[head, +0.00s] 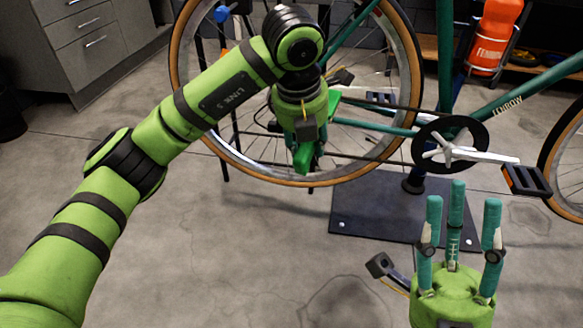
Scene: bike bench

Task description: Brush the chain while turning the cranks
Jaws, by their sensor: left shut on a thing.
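The bike's chain (372,159) runs left from the black chainring (418,150) toward the rear wheel; part of it is hidden behind my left gripper. The silver crank arm (485,156) points right, with a black pedal (527,180) at its end. My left gripper (304,140) points down in front of the rear wheel, left of the chainring. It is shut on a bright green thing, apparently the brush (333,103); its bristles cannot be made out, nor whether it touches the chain. My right gripper (461,208) is open and empty, fingers up, below the chainring.
The teal bike is held above a dark base plate (380,208). The rear wheel (208,138) fills the upper middle. An orange bottle (495,35) is at upper right, grey drawers (85,40) at upper left.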

